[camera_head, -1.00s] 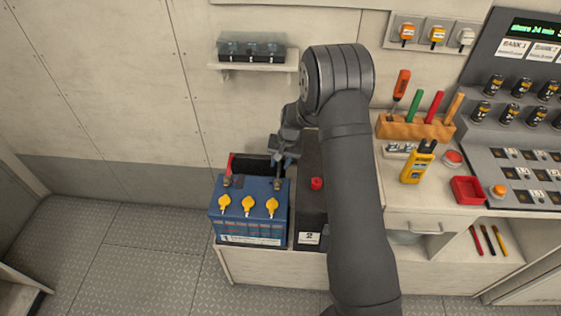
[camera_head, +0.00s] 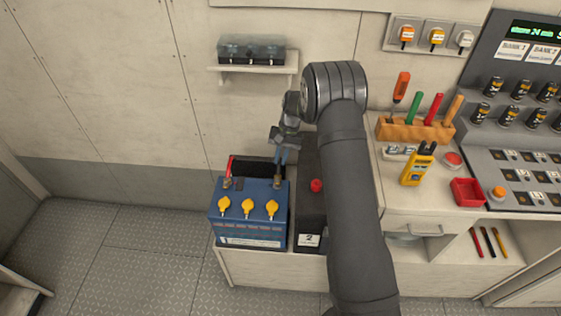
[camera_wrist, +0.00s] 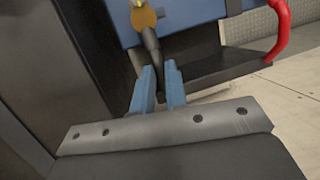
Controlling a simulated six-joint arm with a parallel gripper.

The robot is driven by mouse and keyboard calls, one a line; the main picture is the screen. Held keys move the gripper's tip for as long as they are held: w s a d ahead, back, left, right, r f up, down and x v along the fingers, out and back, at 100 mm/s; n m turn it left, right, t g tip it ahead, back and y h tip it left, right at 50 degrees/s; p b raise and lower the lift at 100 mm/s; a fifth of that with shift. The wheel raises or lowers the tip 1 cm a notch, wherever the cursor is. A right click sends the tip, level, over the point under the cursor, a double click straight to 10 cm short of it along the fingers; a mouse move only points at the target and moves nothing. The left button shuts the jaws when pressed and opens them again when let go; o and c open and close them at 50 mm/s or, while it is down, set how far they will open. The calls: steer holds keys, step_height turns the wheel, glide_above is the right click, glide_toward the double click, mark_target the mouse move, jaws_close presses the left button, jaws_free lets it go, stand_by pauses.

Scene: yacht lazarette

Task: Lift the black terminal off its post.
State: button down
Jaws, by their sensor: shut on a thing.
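The blue battery (camera_head: 248,222) stands on the bench, with two posts on its top. My gripper (camera_head: 280,162) is above the battery's right post (camera_head: 278,184). In the wrist view, the two blue fingers (camera_wrist: 158,88) are close together on the black terminal (camera_wrist: 153,48), which shows as a dark piece between and beyond their tips. In the head view the terminal is small and partly hidden by the fingers. I cannot tell whether it still touches the post.
A red lead (camera_head: 229,167) sits at the left post. A dark second battery (camera_head: 309,215) with a red cap (camera_head: 316,186) stands close on the right, partly behind my arm. A shelf (camera_head: 252,69) is on the wall above. Tools stand in a wooden rack (camera_head: 415,130).

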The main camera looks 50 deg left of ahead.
steer(key=shift+w+a+r+g+h, duration=0.35)
steer(key=shift+w+a+g+h, duration=0.15)
steer(key=shift+g+h, duration=0.25)
steer(key=shift+w+a+r+g+h, duration=0.3)
steer(key=shift+w+a+g+h, duration=0.2)
steer(key=shift+g+h, duration=0.2)
steer(key=c, duration=1.5)
jaws_free()
steer(key=shift+o, duration=0.2)
